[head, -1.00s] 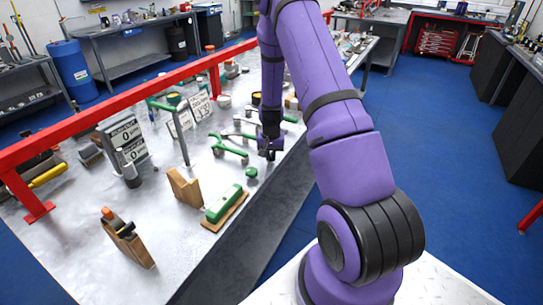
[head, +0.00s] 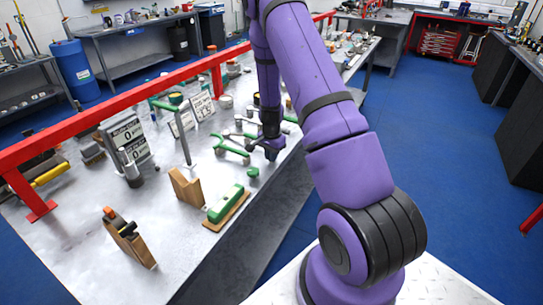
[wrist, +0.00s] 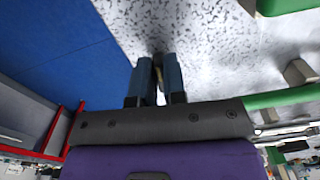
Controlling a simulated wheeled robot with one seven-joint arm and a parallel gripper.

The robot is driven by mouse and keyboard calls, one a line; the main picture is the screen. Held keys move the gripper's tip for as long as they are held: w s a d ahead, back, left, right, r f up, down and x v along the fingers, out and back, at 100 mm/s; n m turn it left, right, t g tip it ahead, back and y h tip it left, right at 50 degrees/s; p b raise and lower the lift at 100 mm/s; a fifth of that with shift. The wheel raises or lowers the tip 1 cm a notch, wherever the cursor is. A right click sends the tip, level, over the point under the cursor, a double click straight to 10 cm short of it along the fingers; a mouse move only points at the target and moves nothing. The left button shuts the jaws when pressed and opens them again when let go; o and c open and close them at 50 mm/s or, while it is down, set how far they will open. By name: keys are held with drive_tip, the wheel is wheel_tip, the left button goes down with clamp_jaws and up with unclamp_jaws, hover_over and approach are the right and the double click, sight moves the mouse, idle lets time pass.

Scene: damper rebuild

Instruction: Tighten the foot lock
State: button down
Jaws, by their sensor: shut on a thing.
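My gripper (head: 271,154) is low over the right edge of the long metal workbench, beside a green branched fixture (head: 232,151). In the wrist view, my two blue-grey fingers (wrist: 158,78) are close together, with a small pale and dark piece (wrist: 159,88) between them. Most of that piece is hidden by the fingers, and I cannot tell whether it belongs to the foot lock. A small green knob-like part (head: 252,173) stands on the bench just in front of the gripper. No part is clearly recognisable as the foot lock.
A green block on a wooden base (head: 226,206) and a wooden V-block (head: 186,187) stand nearer on the bench (head: 200,258). A red rail (head: 120,101) runs above the bench.

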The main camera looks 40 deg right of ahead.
idle(0.3)
drive_tip(key=c, duration=1.2)
unclamp_jaws()
drive_tip(key=shift+r, duration=0.1)
wheel_tip(320, 180, up, 11)
drive_tip(key=shift+f, duration=0.15)
